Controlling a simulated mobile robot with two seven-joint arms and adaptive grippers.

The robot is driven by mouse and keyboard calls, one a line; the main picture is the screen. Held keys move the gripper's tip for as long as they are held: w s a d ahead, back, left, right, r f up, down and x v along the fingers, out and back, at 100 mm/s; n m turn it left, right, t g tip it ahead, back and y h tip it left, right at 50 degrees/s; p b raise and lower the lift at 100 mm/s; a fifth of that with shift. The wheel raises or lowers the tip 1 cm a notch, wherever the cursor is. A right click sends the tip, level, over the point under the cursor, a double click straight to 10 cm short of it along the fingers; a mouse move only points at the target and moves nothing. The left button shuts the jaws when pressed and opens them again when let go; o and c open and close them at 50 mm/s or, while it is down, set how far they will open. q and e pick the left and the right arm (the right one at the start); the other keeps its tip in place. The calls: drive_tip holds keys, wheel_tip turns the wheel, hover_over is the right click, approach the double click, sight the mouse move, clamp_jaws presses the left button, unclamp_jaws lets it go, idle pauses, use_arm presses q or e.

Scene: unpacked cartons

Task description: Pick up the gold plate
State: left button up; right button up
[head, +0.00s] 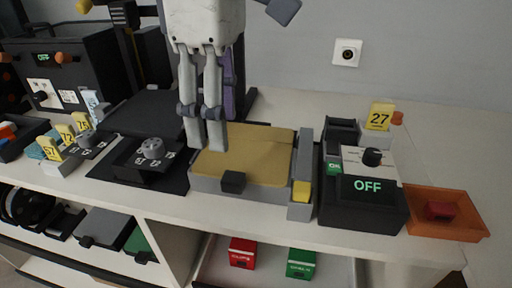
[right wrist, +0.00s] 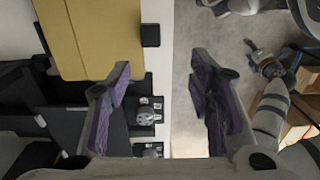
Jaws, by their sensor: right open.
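The gold plate (head: 258,150) is a flat, matt yellow sheet lying in a grey tray-like base (head: 268,195) on the white counter. A small black block (head: 233,181) sits at its front edge. In the right wrist view the plate (right wrist: 103,38) fills the upper left. My right gripper (head: 207,146) hangs fingers down over the plate's left edge; in the head view its fingers overlap that corner. The right wrist view shows its fingers (right wrist: 160,82) wide apart, with nothing between them. I cannot tell whether a fingertip touches the plate. My left gripper is not in view.
A grey rail with a yellow block (head: 301,191) stands right of the plate. Further right are a black box reading OFF (head: 362,205) and an orange tray (head: 449,208). A black knob unit (head: 151,158) is on the left. The counter behind the plate is partly free.

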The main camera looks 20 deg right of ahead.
sight(235, 177)
drive_tip(key=f, duration=0.3)
drive_tip(key=d+f, duration=0.1)
drive_tip(key=f, duration=0.6)
drive_tip(key=shift+w+d+f, duration=0.1)
drive_tip(key=shift+d+f, duration=0.1)
drive_tip(key=shift+d, duration=0.1)
clamp_jaws()
